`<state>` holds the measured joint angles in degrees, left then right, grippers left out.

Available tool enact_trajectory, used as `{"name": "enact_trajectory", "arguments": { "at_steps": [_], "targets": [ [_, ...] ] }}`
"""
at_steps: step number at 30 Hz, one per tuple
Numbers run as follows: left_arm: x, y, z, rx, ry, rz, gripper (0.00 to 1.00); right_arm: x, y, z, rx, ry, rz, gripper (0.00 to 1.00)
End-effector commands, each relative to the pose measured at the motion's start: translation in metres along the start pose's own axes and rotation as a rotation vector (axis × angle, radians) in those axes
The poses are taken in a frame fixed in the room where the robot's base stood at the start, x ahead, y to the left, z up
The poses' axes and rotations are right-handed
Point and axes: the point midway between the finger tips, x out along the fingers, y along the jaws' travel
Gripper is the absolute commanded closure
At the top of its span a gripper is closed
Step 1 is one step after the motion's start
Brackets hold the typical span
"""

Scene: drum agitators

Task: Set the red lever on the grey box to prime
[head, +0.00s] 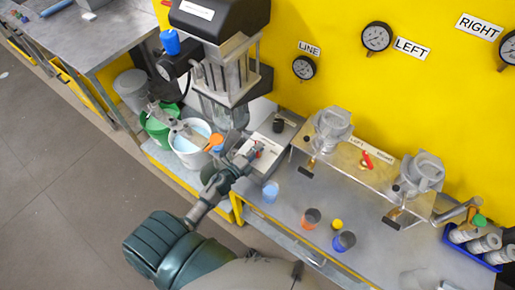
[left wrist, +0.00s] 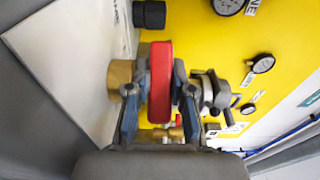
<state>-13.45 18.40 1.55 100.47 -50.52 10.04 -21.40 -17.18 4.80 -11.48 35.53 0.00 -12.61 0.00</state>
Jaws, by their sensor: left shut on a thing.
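The grey box (head: 284,137) stands on the bench below the dark-topped machine, with a black knob (head: 278,125) on its top. My left gripper (head: 247,157) reaches it from the lower left. In the left wrist view the red lever (left wrist: 160,80) stands between the two fingers (left wrist: 160,105), which are shut on it. A brass fitting (left wrist: 120,75) shows beside it, against the pale box face (left wrist: 70,45). The black knob shows farther off in that view (left wrist: 149,14). In the head view the gripper mostly hides the lever, and I cannot read its setting. My right gripper is not in view.
Another red lever (head: 367,160) sits on a metal plate between two grey fittings at the right. White (head: 190,145) and green (head: 158,128) buckets stand left of the box.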

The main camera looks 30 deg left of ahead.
Motion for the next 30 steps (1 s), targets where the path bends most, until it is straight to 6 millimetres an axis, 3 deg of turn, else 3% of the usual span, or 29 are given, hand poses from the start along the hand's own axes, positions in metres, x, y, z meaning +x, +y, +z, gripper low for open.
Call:
{"name": "enact_trajectory", "arguments": {
  "at_steps": [6,14,15,18,30],
  "targets": [
    [-0.0015,0.0025,0.0025,0.0,-0.13,0.006,1.0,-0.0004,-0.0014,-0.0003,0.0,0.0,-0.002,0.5],
    [-0.0018,0.0032,0.0027,0.001,-0.136,0.008,1.0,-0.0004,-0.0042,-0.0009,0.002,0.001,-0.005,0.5],
    [-0.0018,0.0033,0.0027,0.001,-0.136,0.009,0.75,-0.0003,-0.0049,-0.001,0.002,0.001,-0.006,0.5],
    [-0.0017,0.0032,0.0027,0.001,-0.136,0.008,0.52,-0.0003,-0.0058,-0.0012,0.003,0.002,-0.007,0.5],
    [-0.0094,0.0028,0.001,0.0,-0.134,0.007,0.52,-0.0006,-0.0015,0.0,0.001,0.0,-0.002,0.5]
  ]
}}
